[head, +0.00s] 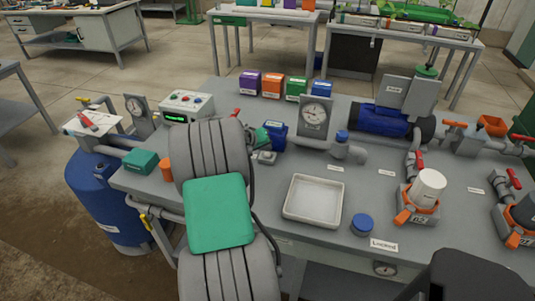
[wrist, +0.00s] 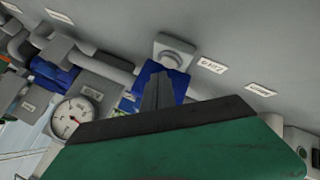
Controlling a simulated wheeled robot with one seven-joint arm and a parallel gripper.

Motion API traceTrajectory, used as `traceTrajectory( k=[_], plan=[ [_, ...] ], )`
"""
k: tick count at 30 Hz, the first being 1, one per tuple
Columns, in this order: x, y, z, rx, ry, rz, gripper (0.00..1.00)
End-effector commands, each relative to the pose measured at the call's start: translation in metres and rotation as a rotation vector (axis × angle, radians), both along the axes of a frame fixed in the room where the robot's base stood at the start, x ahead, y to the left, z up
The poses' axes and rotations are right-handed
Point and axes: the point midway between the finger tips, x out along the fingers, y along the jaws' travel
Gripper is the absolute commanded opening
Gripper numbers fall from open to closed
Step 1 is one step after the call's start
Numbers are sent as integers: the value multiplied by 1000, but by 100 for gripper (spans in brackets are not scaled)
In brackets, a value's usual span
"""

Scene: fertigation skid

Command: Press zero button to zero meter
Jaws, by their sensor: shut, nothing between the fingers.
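My gripper (wrist: 158,92) is shut and empty; its dark fingers show above the green hand body in the wrist view. They point toward a blue block-like device (wrist: 178,82) and hide part of it. Just beyond is a small grey box with a round knob or button (wrist: 174,56); the fingers look apart from it, though depth is hard to judge. In the head view, the blue device (head: 277,133) and grey box (head: 265,157) stand beside my arm. A control box (head: 187,106) with a green display and coloured buttons stands behind to the left. I cannot read which button is zero.
A dial gauge (head: 316,116) and valve piping (head: 343,148) stand to the right. A white tray (head: 314,200) and blue cap (head: 362,224) lie in front. Coloured boxes (head: 272,87) line the back. A green box (head: 140,161) and orange cup (head: 167,167) are at left.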

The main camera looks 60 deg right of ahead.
Motion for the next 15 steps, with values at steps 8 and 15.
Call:
traceTrajectory(
  k=[8, 15],
  plan=[
    [0, 0, 20, -1, -1, 0, 0],
    [0, 0, 44, -2, -1, 1, 0]
  ],
)
